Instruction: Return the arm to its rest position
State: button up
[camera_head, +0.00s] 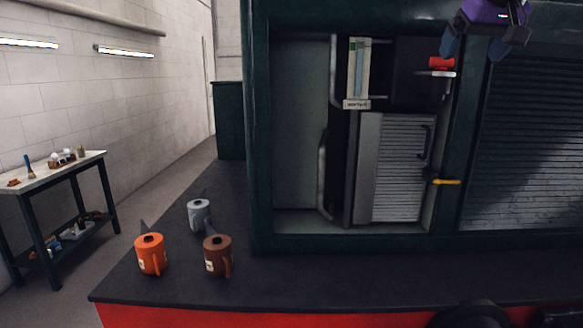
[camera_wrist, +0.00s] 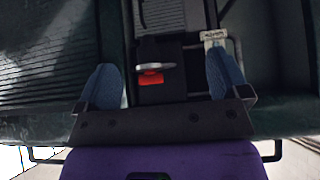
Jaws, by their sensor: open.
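My gripper (camera_head: 486,32) is at the top right of the head view, in front of the dark green tram body. In the wrist view my gripper (camera_wrist: 164,84) shows two blue fingers spread wide with nothing between them touching either one. Beyond the fingers is a red-handled valve or lever (camera_wrist: 151,78) with a metal disc. The same red handle (camera_head: 441,62) is left of and below my gripper in the head view. The gripper stands apart from it.
An open compartment holds a gauge (camera_head: 356,70) and a ribbed metal box (camera_head: 402,168). A yellow lever (camera_head: 446,182) sticks out on its right. Orange (camera_head: 151,256), brown (camera_head: 217,258) and grey (camera_head: 199,215) cans stand on the dark deck. A workbench (camera_head: 85,164) is at left.

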jog(key=s+a+f+g, duration=0.1)
jog(key=s+a+f, duration=0.1)
jog(key=s+f, duration=0.9)
jog(key=s+a+f+g, duration=0.1)
jog(key=s+f, duration=1.1)
jog(key=s, duration=0.3)
jog(key=shift+s+a+f, duration=0.3)
jog(key=shift+s+a, duration=0.05)
